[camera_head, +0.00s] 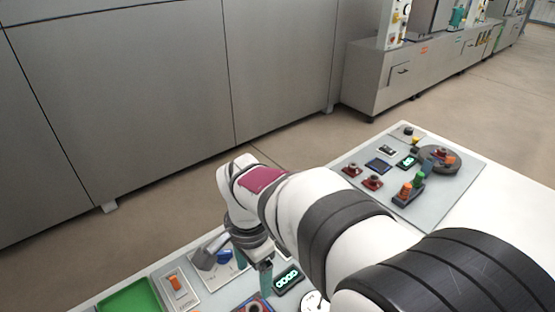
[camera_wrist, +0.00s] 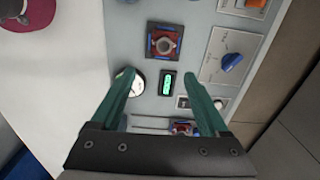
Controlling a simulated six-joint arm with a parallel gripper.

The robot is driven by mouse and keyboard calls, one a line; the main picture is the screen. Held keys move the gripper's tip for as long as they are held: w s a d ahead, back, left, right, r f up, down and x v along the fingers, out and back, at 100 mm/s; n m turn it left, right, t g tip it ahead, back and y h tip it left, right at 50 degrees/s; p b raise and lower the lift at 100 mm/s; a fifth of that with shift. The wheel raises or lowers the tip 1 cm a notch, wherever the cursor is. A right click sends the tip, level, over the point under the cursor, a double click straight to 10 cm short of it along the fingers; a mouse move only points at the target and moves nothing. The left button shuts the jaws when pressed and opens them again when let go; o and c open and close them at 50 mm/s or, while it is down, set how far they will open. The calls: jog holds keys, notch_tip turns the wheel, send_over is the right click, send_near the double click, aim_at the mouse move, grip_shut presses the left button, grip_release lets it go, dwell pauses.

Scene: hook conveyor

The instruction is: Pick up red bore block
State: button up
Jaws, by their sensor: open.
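A red block with a round bore sits in a dark square frame on the grey panel; it shows in the wrist view (camera_wrist: 163,43) and, cut by the lower edge, in the head view (camera_head: 254,305). A second red and blue piece (camera_wrist: 185,128) lies low in the wrist view, partly hidden by my gripper. My gripper (camera_wrist: 160,76) is open and empty, its green fingers spread above a small display. The bored block lies beyond the fingertips in the wrist view. My gripper also shows in the head view (camera_head: 266,275).
A display with green digits (camera_head: 289,280), a round white dial (camera_wrist: 137,83), a blue knob (camera_wrist: 232,62), an orange switch (camera_head: 175,283) and a green tray (camera_head: 130,297) crowd the panel. A farther panel (camera_head: 440,190) holds red pieces (camera_head: 352,169) and a round dark disc (camera_head: 452,161).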

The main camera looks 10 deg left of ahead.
aim_at(254, 308)
jog(key=f, duration=1.1)
jog(key=a+f, duration=0.1)
jog(key=f, duration=0.4)
jog(key=shift+w+f, duration=0.15)
jog(key=shift+w, duration=0.1)
grip_shut()
